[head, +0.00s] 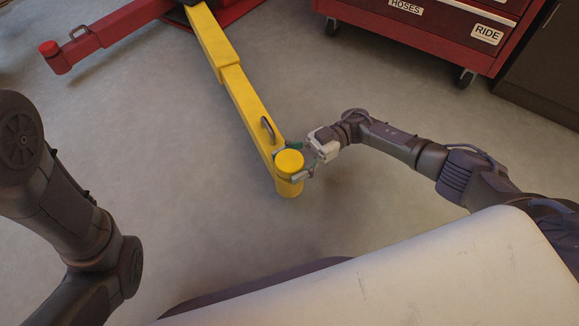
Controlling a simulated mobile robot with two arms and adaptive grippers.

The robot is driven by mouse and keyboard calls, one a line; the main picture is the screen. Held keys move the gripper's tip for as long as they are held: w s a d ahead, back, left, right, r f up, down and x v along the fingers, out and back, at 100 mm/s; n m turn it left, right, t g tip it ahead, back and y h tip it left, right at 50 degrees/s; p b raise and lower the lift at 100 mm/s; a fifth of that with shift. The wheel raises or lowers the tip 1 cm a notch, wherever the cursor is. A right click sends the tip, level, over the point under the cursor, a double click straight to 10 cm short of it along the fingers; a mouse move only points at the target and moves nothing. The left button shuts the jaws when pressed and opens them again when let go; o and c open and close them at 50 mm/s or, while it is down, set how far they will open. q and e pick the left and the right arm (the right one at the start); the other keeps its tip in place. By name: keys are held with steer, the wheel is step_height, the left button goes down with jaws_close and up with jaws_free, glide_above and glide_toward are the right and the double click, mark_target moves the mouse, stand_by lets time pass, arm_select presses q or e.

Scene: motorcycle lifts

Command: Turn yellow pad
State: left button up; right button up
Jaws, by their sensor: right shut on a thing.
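The yellow pad (289,161) is a round disc on top of the near end of a yellow lift arm (249,103). The lift arm runs from the top of the head view down to the middle. My right gripper (294,163) comes in from the right and is shut on the yellow pad, with its fingers around the pad's side. The far finger partly shows behind the pad. My left arm shows at the left edge, but its gripper is out of view.
A red lift arm (108,28) with a round red pad (49,48) lies at the upper left. A red wheeled tool cabinet (425,28) stands at the upper right, beside a dark cabinet (546,72). The grey floor (160,130) around the yellow arm is clear.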

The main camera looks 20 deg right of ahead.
mark_target(290, 160)
steer(key=shift+s+f+n+g+h, duration=0.1)
steer(key=shift+f+n+g+h, duration=0.1)
steer(key=shift+n+g+h, duration=0.7)
steer(key=shift+s+f+n+g+h, duration=0.15)
steer(key=shift+n+g, duration=0.35)
steer(key=shift+g, duration=0.9)
steer(key=shift+f, duration=0.1)
steer(key=o, duration=1.2)
steer(key=shift+w, duration=0.1)
steer(key=shift+c, duration=0.2)
steer(key=shift+r, duration=0.3)
step_height(290, 160, up, 10)
steer(key=shift+f, duration=0.15)
